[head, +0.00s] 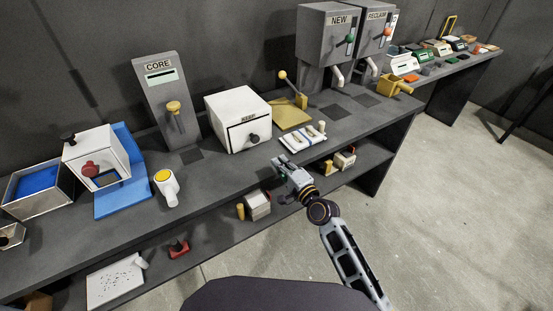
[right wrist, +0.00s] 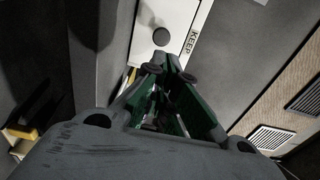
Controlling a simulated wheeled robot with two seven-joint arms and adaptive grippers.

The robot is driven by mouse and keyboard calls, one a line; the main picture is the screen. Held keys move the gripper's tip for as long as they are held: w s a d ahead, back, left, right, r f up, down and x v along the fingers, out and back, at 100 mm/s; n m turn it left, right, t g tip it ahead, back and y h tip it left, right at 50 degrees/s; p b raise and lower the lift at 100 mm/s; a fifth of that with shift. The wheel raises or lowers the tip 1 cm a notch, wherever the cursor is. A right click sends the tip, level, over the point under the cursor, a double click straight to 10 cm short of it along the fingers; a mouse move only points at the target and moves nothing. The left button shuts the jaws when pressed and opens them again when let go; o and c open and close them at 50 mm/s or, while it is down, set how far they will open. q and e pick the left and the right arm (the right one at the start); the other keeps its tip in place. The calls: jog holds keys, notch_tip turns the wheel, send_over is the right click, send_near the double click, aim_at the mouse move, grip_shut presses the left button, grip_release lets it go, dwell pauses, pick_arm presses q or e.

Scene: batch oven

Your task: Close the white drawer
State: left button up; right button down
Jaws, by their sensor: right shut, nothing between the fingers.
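The white drawer unit (head: 238,118) is a white box with a dark round knob on its front, standing on the middle of the grey bench. Its white front panel, the knob and the KEEP label also show at the top of the right wrist view (right wrist: 150,50). I cannot see a clear gap between the front panel and the box. My right gripper (head: 279,164) is shut and empty by the bench's front edge, to the lower right of the knob and apart from it in the head view. My left gripper is not in view.
A small white tray (head: 303,138) and a yellow plate with a lever (head: 291,113) stand right of the drawer. A lower shelf holds small boxes (head: 257,206).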

jog(key=shift+v, duration=0.75)
jog(key=s+d+f+n+g+h, duration=0.2)
jog(key=s+d+f, duration=0.25)
jog(key=f, duration=0.95)
jog(key=s+d+f+n+g+h, duration=0.2)
jog(key=s+d+f+h, duration=0.3)
jog(key=f, duration=0.9)
jog(key=s+d+f+n+g, duration=0.25)
jog(key=d+f, duration=0.35)
jog(key=f, duration=0.8)
jog(key=s+d+f+n+g+h, duration=0.1)
jog(key=s+d+f, duration=0.4)
jog(key=s, duration=0.8)
jog(key=s+d+f+n+g+h, duration=0.1)
jog(key=s+d+f+n+g, duration=0.2)
jog(key=s+d+f, duration=0.3)
jog(key=s+d+f+n+g+h, duration=0.2)
jog(key=s+d+f, duration=0.3)
jog(key=s+f, duration=0.6)
jog(key=s+n+g, duration=0.1)
jog(key=s, duration=0.8)
jog(key=shift+d, duration=0.2)
jog(key=shift+s, duration=0.1)
